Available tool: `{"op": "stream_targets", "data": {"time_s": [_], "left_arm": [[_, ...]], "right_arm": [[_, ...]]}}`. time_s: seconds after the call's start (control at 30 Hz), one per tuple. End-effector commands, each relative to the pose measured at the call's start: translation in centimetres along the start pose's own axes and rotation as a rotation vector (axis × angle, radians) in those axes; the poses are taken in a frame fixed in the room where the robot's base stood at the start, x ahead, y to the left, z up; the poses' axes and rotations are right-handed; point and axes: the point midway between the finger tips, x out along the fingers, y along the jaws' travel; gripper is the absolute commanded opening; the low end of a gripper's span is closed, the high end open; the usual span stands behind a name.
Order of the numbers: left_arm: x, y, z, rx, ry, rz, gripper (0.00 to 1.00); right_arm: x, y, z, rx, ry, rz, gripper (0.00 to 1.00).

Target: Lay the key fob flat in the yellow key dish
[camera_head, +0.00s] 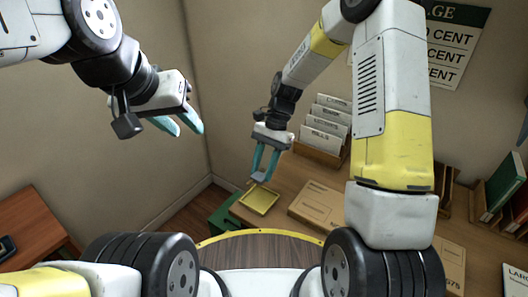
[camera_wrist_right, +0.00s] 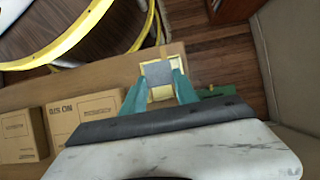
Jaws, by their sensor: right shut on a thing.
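The key fob, a grey flat piece (camera_head: 259,178), is held between the teal fingertips of my right gripper (camera_head: 261,174). In the right wrist view the fob (camera_wrist_right: 157,73) sits between the fingers, its broad face towards the camera. The square yellow key dish (camera_head: 260,208) lies on the wooden counter just below the fob in the head view. In the wrist view the dish (camera_wrist_right: 163,93) is partly hidden behind the fob and fingers. The exact gap between fob and dish is unclear. My left gripper (camera_head: 190,132) is open and empty, raised at the left, away from the counter.
A cardboard box (camera_head: 316,206) lies right of the dish on the counter (camera_head: 285,182). A card rack (camera_head: 322,140) stands behind. A green object (camera_head: 222,214) is below the counter's left end. Books (camera_head: 503,185) stand far right. A reddish table (camera_head: 30,222) is at left.

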Motion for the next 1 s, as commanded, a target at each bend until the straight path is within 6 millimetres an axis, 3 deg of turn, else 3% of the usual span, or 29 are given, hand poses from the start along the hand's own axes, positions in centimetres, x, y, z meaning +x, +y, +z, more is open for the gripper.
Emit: {"op": "stream_targets", "data": {"time_s": [0.27,1.0], "left_arm": [[0.0,0.0,0.0,0.0,0.0,0.0,0.36],[0.0,0.0,0.0,0.0,0.0,0.0,0.36]], "right_arm": [[0.5,0.0,-0.3,0.0,0.0,-0.002,0.0],[4.9,0.0,-2.7,-0.001,0.0,-0.002,0.0]]}}
